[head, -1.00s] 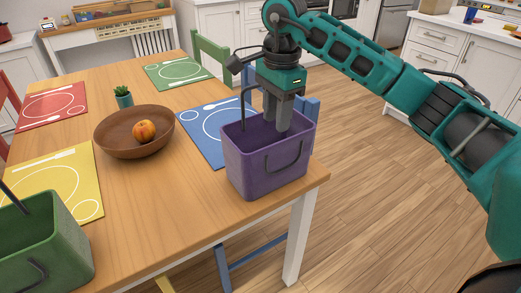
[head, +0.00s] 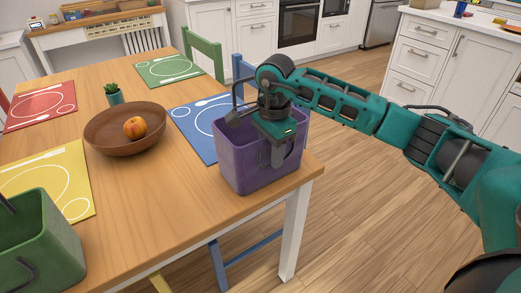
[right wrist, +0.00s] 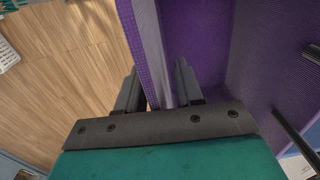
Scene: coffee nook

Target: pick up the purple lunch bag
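The purple lunch bag (head: 240,160) stands upright near the right corner of the wooden table. Its dark handle shows at the top and partly behind my gripper. My right gripper (head: 277,153) points down at the bag's right side, with one finger outside. The right wrist view shows the bag's wall (right wrist: 148,40) between the two fingers (right wrist: 158,85), one outside and one inside. The fingers stand apart, with a small gap beside the wall. My left gripper is not in view.
A green bag (head: 40,240) stands at the front left of the table (head: 150,215). A brown bowl (head: 105,143) with a peach (head: 135,127) and a small plant (head: 113,94) stand left of the purple bag. Chairs (head: 205,50) line the far side. Open floor lies right.

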